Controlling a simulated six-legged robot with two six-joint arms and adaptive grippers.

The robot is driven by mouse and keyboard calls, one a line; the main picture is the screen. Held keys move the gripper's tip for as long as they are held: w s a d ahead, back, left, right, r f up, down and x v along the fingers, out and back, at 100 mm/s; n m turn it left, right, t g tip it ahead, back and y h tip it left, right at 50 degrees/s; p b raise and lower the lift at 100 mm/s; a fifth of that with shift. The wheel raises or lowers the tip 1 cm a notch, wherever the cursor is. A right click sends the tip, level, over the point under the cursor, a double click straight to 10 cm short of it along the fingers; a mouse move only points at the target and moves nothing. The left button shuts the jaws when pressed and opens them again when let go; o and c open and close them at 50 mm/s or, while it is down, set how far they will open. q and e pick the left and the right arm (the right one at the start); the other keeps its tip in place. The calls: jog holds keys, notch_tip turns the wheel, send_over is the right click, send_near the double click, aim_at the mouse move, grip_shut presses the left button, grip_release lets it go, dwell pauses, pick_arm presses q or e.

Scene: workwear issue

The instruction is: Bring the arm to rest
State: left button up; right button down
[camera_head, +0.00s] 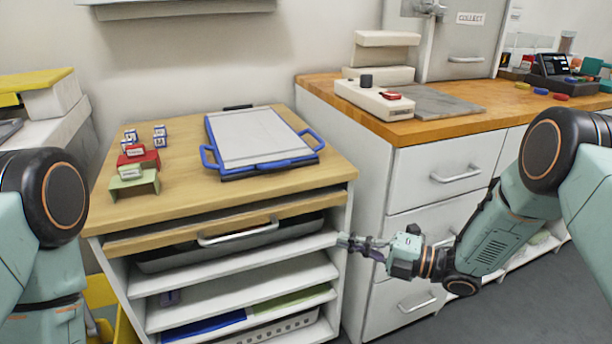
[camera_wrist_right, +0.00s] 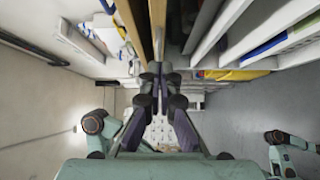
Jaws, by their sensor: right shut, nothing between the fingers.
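My right gripper (camera_head: 362,245) is shut and empty, held out in front of the shelf unit near its right front edge. It also shows in the right wrist view (camera_wrist_right: 160,72), with its fingers together. The right arm comes in from the right of the head view, in front of the white drawers. My left arm shows only in part at the left edge of the head view, and its gripper is out of sight there.
Grey floor (camera_head: 500,310) is free at the lower right.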

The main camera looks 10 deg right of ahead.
jog(key=s+d+f+m+h, duration=0.1)
jog(key=s+f+m+h, duration=0.15)
jog(key=f+m, duration=0.35)
jog(key=s+d+f+m+h+p, duration=0.1)
jog(key=s+d+f+m+h, duration=0.2)
jog(key=m, duration=0.5)
jog(key=s+f+m+h, duration=0.2)
jog(key=f+m+h, duration=0.3)
jog(key=m, duration=0.2)
jog(key=s+d+m+g+h+p, duration=0.1)
jog(key=s+m+g, duration=0.2)
jog(key=s, duration=0.7)
jog(key=s+d+f+m+g+h+p, duration=0.1)
jog(key=s+m+g+h, duration=0.1)
jog(key=s, duration=0.8)
jog(key=s+d+m+g+h+p, duration=0.1)
jog(key=s+m+g, duration=0.3)
jog(key=s, duration=0.6)
jog(key=shift+s+d+f+h+p, duration=0.2)
jog(key=shift+s+h+p, duration=0.15)
jog(key=shift+h+p, duration=0.15)
